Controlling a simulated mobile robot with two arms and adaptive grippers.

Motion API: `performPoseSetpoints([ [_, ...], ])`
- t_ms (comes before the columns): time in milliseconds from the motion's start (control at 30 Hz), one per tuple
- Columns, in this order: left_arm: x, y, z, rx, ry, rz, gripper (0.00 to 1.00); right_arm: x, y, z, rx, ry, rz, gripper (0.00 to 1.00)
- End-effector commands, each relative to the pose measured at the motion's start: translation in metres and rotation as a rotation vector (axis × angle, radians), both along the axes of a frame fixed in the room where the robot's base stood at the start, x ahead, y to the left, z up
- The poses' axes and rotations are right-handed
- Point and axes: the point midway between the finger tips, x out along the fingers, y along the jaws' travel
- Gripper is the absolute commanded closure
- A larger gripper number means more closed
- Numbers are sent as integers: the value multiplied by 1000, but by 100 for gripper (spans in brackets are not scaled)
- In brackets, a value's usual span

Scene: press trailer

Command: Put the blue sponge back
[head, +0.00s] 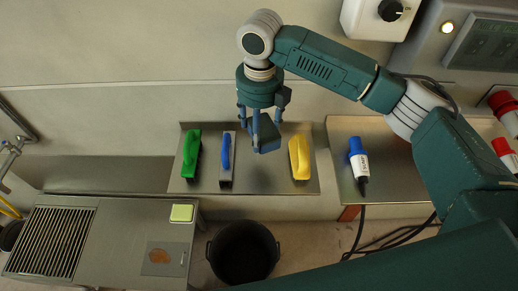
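The blue sponge (268,141) is a dark blue block in the head view, between a blue-handled grey tool and a yellow tool. It appears to be raised over the steel shelf (248,186); its exact height is hard to tell. My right gripper (263,120), on the arm from the right, points down at it. Its fingers appear closed around the sponge, and one finger hides part of its left side. My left gripper is not in view.
On the shelf are a green tool (191,154), the blue-handled tool (226,157) and the yellow tool (300,158). A blue plug (358,160) lies on the right-hand ledge. A black bucket (243,254) stands below. A light green sponge (181,213) lies on the left counter.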

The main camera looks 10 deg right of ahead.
Motion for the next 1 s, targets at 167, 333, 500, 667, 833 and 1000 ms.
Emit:
performPoseSetpoints([
  [167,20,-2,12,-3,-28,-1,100,-1,0,-42,-2,3,-3,55],
  [333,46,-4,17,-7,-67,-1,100,0,0,-62,0,0,-1,55],
  [500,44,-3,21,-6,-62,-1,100,-1,0,-81,-1,1,-1,55],
  [667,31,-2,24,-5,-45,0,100,0,0,-103,-1,0,-1,55],
  [833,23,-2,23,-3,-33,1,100,1,0,-108,1,-3,0,55],
  [1000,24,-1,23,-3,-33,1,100,1,0,-108,0,-2,0,55],
])
